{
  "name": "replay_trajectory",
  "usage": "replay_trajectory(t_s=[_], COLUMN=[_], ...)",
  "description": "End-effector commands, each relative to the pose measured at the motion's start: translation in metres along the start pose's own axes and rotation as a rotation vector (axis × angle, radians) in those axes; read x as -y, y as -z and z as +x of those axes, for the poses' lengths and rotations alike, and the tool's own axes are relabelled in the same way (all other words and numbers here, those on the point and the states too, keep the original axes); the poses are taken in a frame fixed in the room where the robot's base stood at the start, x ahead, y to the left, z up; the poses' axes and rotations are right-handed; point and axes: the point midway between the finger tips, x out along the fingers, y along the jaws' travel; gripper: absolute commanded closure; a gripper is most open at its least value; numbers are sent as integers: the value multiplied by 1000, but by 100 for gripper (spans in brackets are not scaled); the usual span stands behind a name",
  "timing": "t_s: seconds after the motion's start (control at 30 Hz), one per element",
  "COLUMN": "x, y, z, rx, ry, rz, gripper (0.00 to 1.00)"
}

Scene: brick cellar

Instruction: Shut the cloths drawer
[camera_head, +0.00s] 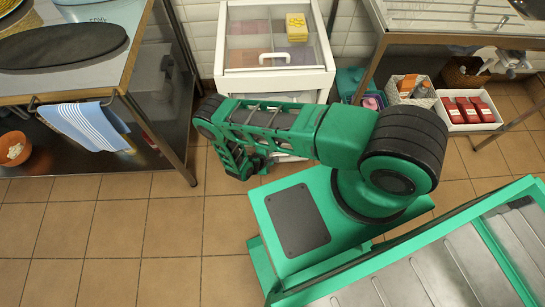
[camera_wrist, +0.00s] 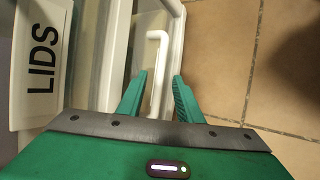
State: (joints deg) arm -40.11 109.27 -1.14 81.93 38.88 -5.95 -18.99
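A white drawer unit (camera_head: 325,45) stands against the tiled wall in the head view. Its see-through top shows pink and orange contents, and a white handle (camera_head: 275,57) is at its front. A white drawer edge (camera_head: 290,157) shows low behind my arm, mostly hidden. In the wrist view a front labelled "LIDS" (camera_wrist: 40,75) is at left, beside a white-rimmed, pulled-out drawer (camera_wrist: 176,30). No cloths label is readable. A white bar handle (camera_wrist: 155,80) lies between the fingers of my gripper (camera_wrist: 159,77). The fingers are apart; contact is not clear.
A yellow block (camera_head: 297,27) sits on the unit. A metal table with a striped towel (camera_head: 85,125) stands left. At right are a shelf, a white bin with red packs (camera_head: 468,110) and a teal crate (camera_head: 348,82). Tiled floor (camera_head: 130,215) is clear at front left.

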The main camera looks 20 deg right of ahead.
Motion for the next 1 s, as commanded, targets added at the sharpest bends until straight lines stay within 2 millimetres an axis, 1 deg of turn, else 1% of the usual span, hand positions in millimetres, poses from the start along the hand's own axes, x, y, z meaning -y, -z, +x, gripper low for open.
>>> replay_trajectory(t_s=[0.03,0.3,0.4,0.5,0.6,0.7,1.0], x=[0,-1,0,0,0,0,0], y=[2,1,1,1,1,0,0], z=[-9,-59,-75,-86,-94,-97,-97], rx=[-2,-2,-2,-1,0,0,0], ry=[0,0,1,1,1,1,1], rz=[-2,-2,-2,-2,-1,-1,0], gripper=[68,68,68,68,68,68,68])
